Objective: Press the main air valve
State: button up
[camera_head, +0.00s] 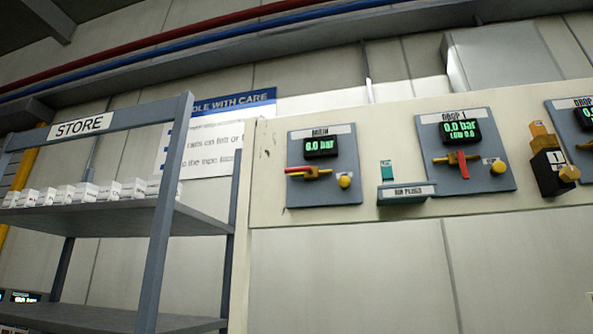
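The main air valve panel (301,140) is a grey-blue plate on the beige board, with a blurred label that seems to read MAIN. Its display (321,146) shows 6.0 bar in green. Below it a red lever (299,170) lies roughly level, pointing left from a yellow body (314,173). A yellow round knob (345,181) sits at the lower right of the plate. My gripper is not in view.
The DROP 1 panel (435,180) to the right shows 0.0 bar, its red lever (463,167) pointing down. A small air plugs shelf (403,193) juts out between them. A black-and-orange device (549,172) is farther right. A STORE rack (160,220) with white boxes stands left.

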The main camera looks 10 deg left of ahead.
aim_at(309, 169)
jog(key=z, duration=1.7)
jog(key=k, duration=0.85)
jog(key=u, duration=1.3)
jog(key=i, duration=0.5)
jog(key=z, duration=0.05)
